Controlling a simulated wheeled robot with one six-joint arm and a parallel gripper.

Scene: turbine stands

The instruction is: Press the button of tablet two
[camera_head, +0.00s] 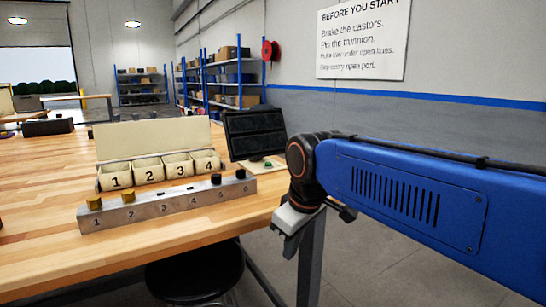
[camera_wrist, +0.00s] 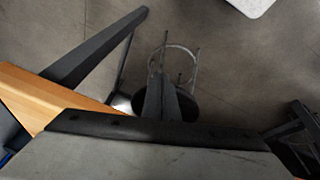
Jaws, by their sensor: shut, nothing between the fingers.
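A black tablet (camera_head: 254,133) stands tilted on the workbench, behind the right end of the metal bar. A pale base with a green button (camera_head: 268,164) lies in front of it. No number is readable on this tablet, so I cannot tell whether it is tablet two. My gripper (camera_head: 289,247) hangs beyond the bench's right edge, lower than the button and apart from it. In the wrist view my gripper (camera_wrist: 162,88) points down at the floor and stool, its fingers together and empty. Neither tablet nor button shows there.
A metal bar (camera_head: 165,205) with numbered positions and several knobs lies along the wooden bench (camera_head: 50,235). Numbered bins (camera_head: 148,172) stand behind it. A black stool (camera_head: 195,272) is under the front edge; it also shows in the wrist view (camera_wrist: 183,104). Floor right of the bench is open.

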